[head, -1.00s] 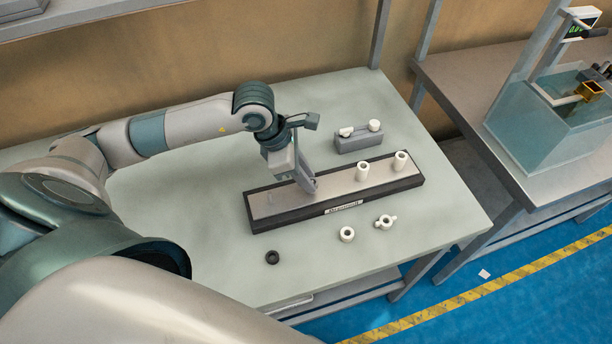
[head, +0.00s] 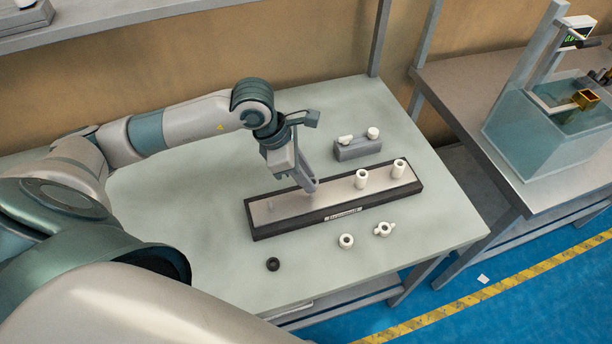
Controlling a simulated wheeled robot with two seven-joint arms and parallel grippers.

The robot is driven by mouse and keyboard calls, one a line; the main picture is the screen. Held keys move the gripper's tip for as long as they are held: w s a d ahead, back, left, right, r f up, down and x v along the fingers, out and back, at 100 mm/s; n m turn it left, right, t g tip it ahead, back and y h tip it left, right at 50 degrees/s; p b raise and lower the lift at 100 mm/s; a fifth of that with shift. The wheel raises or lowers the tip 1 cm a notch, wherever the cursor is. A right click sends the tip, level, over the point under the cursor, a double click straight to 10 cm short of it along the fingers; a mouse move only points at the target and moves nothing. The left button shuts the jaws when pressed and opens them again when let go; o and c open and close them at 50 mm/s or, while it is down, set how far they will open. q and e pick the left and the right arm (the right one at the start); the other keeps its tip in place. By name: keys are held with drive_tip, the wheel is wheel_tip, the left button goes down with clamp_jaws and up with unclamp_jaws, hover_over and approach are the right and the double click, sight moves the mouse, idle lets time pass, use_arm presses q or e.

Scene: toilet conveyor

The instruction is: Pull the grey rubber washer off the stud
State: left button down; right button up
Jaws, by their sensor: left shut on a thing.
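My left gripper (head: 312,188) reaches down to the long dark-edged board (head: 290,208) on the table, left of its two white cylinders. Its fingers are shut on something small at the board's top. This appears to be the grey rubber washer on its stud, but the fingers hide both, and I cannot tell whether the washer is still around the stud. A faint short stud (head: 270,206) stands bare near the board's left end. My right gripper is out of view.
White cylinders (head: 361,179) (head: 398,169) stand on the board's right part. A white ring (head: 346,241), a winged white piece (head: 384,229) and a black ring (head: 273,264) lie in front. A grey block (head: 358,149) with white parts stands behind. The table's right end is clear.

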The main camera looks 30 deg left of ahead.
use_arm(q)
drive_tip(key=shift+r, duration=0.7)
